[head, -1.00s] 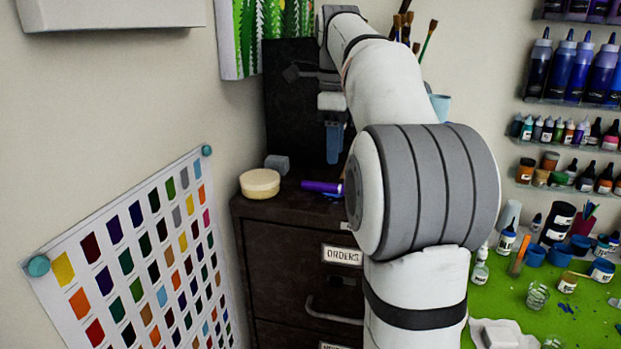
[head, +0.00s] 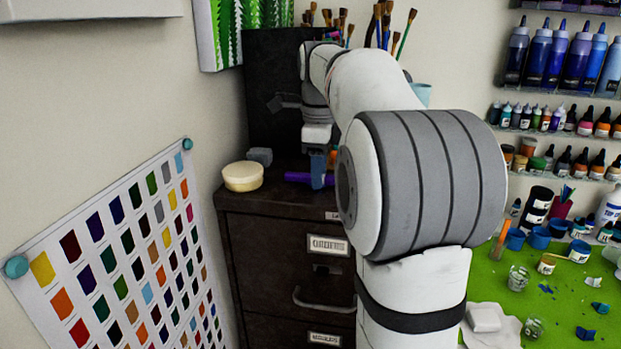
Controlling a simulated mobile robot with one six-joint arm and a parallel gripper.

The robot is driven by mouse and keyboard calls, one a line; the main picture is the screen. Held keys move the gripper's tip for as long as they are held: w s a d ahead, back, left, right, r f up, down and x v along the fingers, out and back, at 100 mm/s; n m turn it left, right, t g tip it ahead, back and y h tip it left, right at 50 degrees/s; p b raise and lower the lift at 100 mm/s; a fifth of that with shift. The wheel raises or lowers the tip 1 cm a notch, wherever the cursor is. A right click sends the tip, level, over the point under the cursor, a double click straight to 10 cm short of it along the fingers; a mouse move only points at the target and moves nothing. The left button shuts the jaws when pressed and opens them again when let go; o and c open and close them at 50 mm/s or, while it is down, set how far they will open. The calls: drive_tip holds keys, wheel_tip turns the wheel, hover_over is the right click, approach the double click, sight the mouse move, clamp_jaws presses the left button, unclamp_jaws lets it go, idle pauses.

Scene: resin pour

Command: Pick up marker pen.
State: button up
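A purple marker pen (head: 297,177) lies on top of the dark filing cabinet (head: 268,201), near its front edge. My gripper (head: 318,184) points down at the pen, with its blue finger in front of the pen's middle. Part of the pen is hidden behind the finger. I see the fingers nearly edge-on, so I cannot tell whether they are open or closed on the pen.
A round cream tub (head: 243,176) and a small grey block (head: 260,156) stand left of the pen. A dark panel (head: 268,95) rises behind. Brushes (head: 385,22) stand at the back. A green worktable (head: 560,310) with cups and bottles is at right.

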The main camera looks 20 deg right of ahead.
clamp_jaws()
idle(0.3)
